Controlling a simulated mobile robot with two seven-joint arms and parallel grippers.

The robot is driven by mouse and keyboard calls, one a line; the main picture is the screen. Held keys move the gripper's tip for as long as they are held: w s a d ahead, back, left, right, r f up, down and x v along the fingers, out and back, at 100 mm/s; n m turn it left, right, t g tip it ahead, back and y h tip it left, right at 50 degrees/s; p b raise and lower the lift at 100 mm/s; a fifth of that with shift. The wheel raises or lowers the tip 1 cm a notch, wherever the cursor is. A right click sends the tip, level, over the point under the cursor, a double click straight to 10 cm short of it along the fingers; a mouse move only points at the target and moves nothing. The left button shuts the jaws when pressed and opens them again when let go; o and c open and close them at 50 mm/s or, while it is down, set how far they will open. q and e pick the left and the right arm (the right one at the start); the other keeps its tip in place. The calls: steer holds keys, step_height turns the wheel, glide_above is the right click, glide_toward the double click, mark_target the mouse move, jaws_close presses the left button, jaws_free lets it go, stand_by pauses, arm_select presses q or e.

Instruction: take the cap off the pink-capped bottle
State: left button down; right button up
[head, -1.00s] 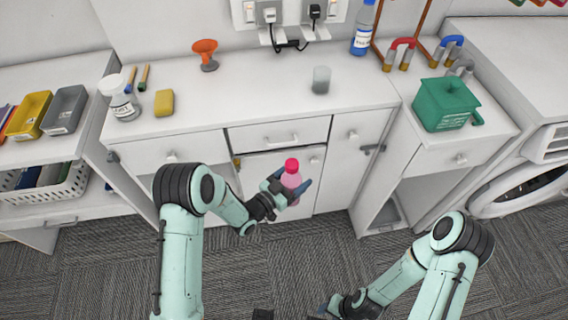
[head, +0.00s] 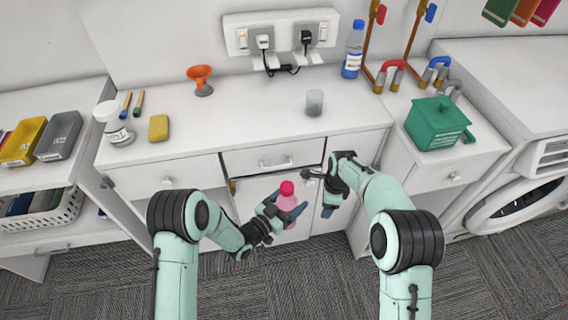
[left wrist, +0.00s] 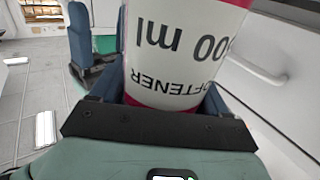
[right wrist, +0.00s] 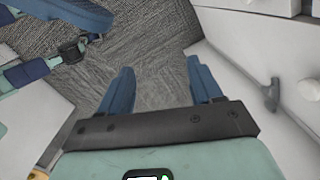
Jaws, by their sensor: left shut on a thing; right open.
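The bottle (head: 285,204) is pink with a bright pink-red cap (head: 287,188) on its top, and is nearly upright in front of the counter's cabinets. My left gripper (head: 283,211) is shut around its body below the cap. In the left wrist view the bottle's white label (left wrist: 185,45) fills the space between the fingers, and the cap is out of that view. My right gripper (head: 318,191) is open just right of the bottle, apart from the cap. In the right wrist view it (right wrist: 161,85) has nothing between its fingers.
The counter behind holds an orange funnel (head: 202,80), a yellow sponge (head: 158,128), a white-capped jar (head: 115,124), a grey cup (head: 314,102) and a blue-labelled bottle (head: 353,50). A green box (head: 437,123) stands at right. Cabinet fronts and handles are close behind both grippers.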

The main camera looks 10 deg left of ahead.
steer(key=w+a+r+m, duration=0.2)
steer(key=a+r+m, duration=0.25)
steer(key=r, duration=0.85)
step_height(320, 180, up, 7)
steer(key=m+h, duration=0.1)
steer(key=m, duration=0.4)
glide_above(284, 186)
steer(key=shift+w+d+r, duration=0.1)
steer(key=shift+d+r, duration=0.05)
steer(key=shift+r, duration=0.05)
step_height(284, 186, down, 8)
steer(key=shift+r, duration=0.15)
